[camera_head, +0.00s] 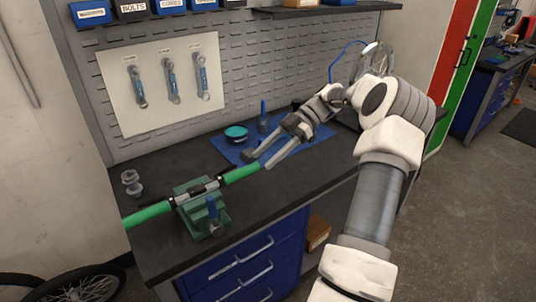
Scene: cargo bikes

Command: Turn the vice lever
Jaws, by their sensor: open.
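The green vice (203,222) stands on the bench's front left part. A dark and silver bar with green ends (150,213) lies across it, between its jaws.
The dark workbench (290,183) has blue drawers (245,268) below. A blue mat (226,150) with a teal round tin (236,133) and a blue-handled tool (263,112) lies behind my gripper. A metal part (131,183) stands at the left. A pegboard (250,60) closes the back.

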